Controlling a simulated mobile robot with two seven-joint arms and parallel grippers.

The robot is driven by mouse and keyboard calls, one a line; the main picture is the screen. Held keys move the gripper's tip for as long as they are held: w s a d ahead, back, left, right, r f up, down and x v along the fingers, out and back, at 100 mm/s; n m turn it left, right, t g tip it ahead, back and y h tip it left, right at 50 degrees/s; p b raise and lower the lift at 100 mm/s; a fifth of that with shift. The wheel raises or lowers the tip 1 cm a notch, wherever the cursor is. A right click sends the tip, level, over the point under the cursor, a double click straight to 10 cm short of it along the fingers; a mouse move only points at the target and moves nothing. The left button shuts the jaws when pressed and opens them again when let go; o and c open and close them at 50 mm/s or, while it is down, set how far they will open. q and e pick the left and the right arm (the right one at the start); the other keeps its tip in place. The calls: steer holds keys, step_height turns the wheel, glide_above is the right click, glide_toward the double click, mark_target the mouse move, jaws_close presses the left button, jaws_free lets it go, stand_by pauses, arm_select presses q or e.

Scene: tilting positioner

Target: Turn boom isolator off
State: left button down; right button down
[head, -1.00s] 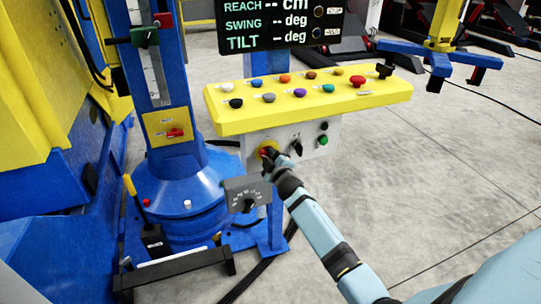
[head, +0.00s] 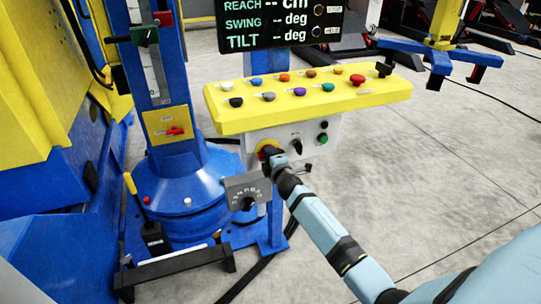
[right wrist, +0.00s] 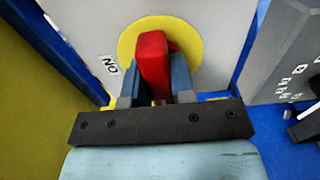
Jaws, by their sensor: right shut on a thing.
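A red rotary switch handle on a round yellow plate (head: 261,147) is on the front of the light grey box under the yellow console. My right gripper (head: 270,156) is at it and hides most of the handle in the head view. In the right wrist view the red handle (right wrist: 153,62) stands between the two fingers of my right gripper (right wrist: 157,82), which is shut on it. The yellow plate (right wrist: 188,38) shows behind, with an "ON" label (right wrist: 109,66) to its left. My left gripper is not in view.
The yellow console (head: 225,118) with several coloured buttons juts out above the switch. A small grey dial box (head: 246,190) sits just below left of my gripper. A blue column (head: 170,160) with another red handle (head: 174,132) stands left. Open floor lies to the right.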

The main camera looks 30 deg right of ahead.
stand_by(0.4)
steer(key=c, duration=1)
jaws_free()
steer(key=shift+o, duration=0.2)
arm_select(q)
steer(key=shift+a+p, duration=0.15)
steer(key=shift+p, duration=0.5)
arm_select(e)
steer(key=v, duration=1.4)
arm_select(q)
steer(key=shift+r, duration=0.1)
arm_select(e)
steer(key=shift+w+a, duration=0.1)
